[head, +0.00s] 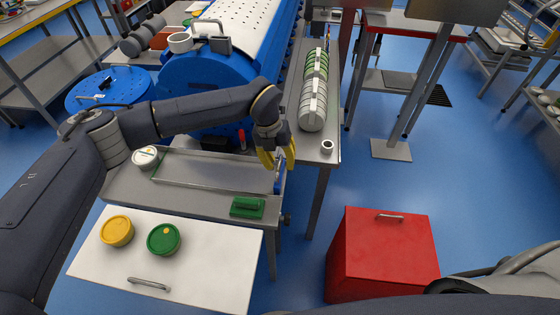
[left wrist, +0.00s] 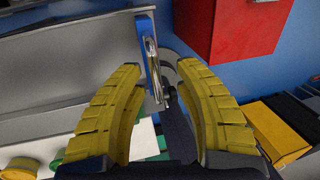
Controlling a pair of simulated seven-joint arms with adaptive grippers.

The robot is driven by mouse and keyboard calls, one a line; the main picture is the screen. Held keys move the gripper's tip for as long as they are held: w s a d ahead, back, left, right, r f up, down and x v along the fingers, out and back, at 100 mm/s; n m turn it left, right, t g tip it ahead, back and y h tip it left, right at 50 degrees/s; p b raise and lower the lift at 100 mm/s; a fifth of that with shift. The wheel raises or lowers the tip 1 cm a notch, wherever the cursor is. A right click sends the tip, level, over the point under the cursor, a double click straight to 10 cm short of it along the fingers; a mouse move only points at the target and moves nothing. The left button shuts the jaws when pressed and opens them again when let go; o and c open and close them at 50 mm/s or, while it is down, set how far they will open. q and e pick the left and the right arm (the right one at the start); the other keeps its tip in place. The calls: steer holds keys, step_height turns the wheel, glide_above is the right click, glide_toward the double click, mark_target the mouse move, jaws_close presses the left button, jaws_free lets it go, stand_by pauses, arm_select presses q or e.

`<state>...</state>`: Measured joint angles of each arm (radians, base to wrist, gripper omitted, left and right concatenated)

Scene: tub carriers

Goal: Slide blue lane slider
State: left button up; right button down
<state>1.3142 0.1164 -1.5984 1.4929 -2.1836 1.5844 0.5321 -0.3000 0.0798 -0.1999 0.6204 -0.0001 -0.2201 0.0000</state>
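The blue lane slider (head: 278,181) is a narrow blue piece with a metal handle at the right end of the grey tray-like lane (head: 190,180). In the left wrist view the slider (left wrist: 149,55) and its handle show just ahead of the fingertips, in line with the gap between them. My left gripper (head: 276,158) has yellow fingers and points down over the slider, partly hiding it. In the left wrist view my left gripper (left wrist: 160,70) is open with nothing clasped; I cannot tell whether a finger touches the handle. My right gripper is outside both views.
A green block (head: 247,207) sits on the front ledge. Yellow (head: 116,231) and green (head: 164,240) round tubs stand on the white board (head: 205,265). A red cabinet (head: 380,255) stands at right. A big blue drum (head: 210,85) rises behind the lane.

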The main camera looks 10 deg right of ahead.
arm_select(q)
step_height(320, 180, up, 12)
steer(key=a, duration=0.2)
steer(key=shift+w, duration=0.45)
steer(key=shift+a+f, duration=0.1)
stand_by(0.4)
